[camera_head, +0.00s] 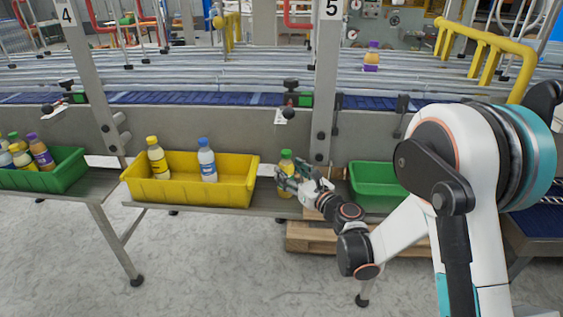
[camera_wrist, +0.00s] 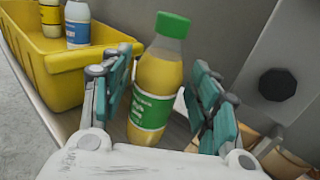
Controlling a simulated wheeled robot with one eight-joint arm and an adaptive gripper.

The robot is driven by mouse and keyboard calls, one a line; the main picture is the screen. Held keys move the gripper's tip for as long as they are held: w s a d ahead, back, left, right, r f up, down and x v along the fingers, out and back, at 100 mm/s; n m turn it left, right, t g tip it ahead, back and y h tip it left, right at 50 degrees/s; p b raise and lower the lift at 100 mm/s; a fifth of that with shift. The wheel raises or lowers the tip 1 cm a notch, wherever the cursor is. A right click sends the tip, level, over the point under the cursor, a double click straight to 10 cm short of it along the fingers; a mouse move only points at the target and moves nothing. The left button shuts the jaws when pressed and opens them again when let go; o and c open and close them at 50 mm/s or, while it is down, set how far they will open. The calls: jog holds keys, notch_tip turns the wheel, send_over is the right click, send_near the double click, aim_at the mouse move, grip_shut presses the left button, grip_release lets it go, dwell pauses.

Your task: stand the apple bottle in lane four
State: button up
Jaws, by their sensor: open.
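The apple bottle, with a green cap, green label and yellow juice, stands on the shelf just right of the yellow bin. It shows in the head view (camera_head: 286,160) and large in the wrist view (camera_wrist: 155,95), slightly tilted in that picture. My gripper (camera_wrist: 163,75) is open, with one finger on each side of the bottle; I cannot tell whether either finger touches it. In the head view my gripper (camera_head: 286,177) partly hides the bottle's lower part. A sign 4 (camera_head: 66,15) hangs on the left post, by the conveyor lanes (camera_head: 200,78).
The yellow bin (camera_head: 220,194) holds a yellow-capped bottle (camera_head: 157,160) and a blue-capped bottle (camera_head: 207,162). A green bin (camera_head: 58,180) at left holds several bottles. A green bin (camera_head: 375,172) stands right. A post with sign 5 (camera_head: 327,80) rises close by. A purple-capped bottle (camera_head: 372,57) stands on the conveyor.

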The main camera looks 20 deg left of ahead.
aim_at(291, 172)
jog(key=shift+v, duration=2.1)
jog(key=s+d+r+n+g+h, duration=0.1)
jog(key=s+d+r+n+h, duration=0.15)
jog(key=d+r+n, duration=0.4)
jog(key=s+d+r+n+g+h, duration=0.1)
jog(key=s+d+r+n+h, duration=0.1)
jog(key=s+d+n, duration=0.4)
jog(key=s+d+r+n+h, duration=0.3)
jog(key=s+d+n, duration=0.3)
jog(key=s+d, duration=0.2)
jog(key=d+h, duration=0.1)
jog(key=d, duration=0.1)
jog(key=shift+d+g, duration=0.35)
jog(key=shift+g, duration=0.05)
jog(key=shift+o, duration=0.3)
jog(key=s+d+f+n+g+h, duration=0.1)
jog(key=s+d+n+h, duration=0.4)
jog(key=s+d, duration=0.8)
jog(key=shift+s+f+n, duration=0.2)
jog(key=shift+f+n, duration=0.5)
jog(key=shift+n, duration=0.25)
jog(key=shift+o, duration=1.3)
jog(key=shift+s+d+f+h, duration=0.1)
jog(key=shift+s+d+h, duration=0.15)
jog(key=shift+d+h, duration=0.15)
jog(key=shift+w, duration=0.1)
